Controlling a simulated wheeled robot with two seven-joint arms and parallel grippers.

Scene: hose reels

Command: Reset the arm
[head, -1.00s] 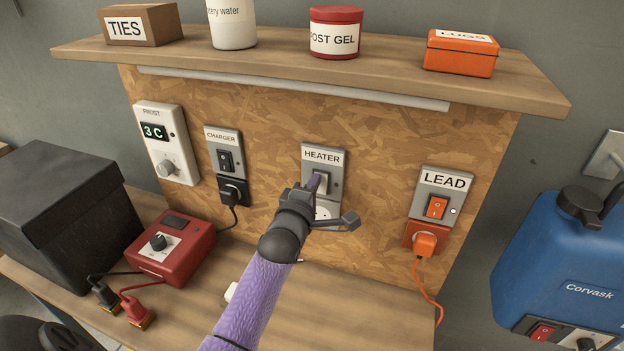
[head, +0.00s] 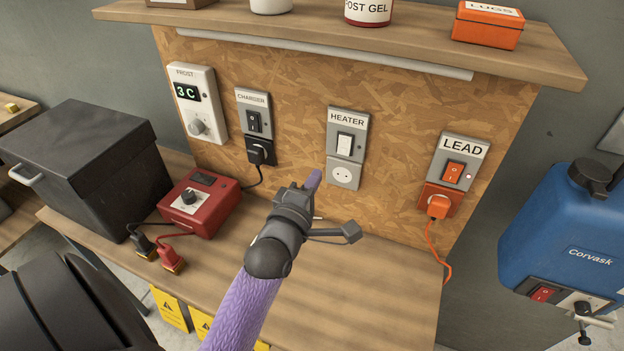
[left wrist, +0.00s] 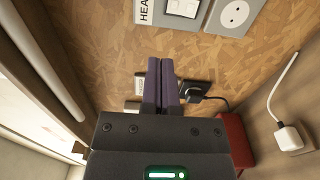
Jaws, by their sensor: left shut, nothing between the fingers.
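My left gripper (head: 314,180) is shut and empty. It is in the middle of the head view, in front of the board and below left of the heater switch, apart from it. Its purple fingers lie side by side in the left wrist view (left wrist: 161,82). The heater switch (head: 345,144) is a white rocker on a grey plate above an empty white socket (head: 344,175). It also shows at the top of the left wrist view (left wrist: 184,7). My right gripper is not in view.
Left on the board (head: 290,95) are a frost dial (head: 196,104) and charger switch (head: 254,121); right is an orange lead switch (head: 455,172). A red charger (head: 200,203) and black box (head: 85,165) stand left on the bench (head: 365,285). A blue tank (head: 565,230) hangs right.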

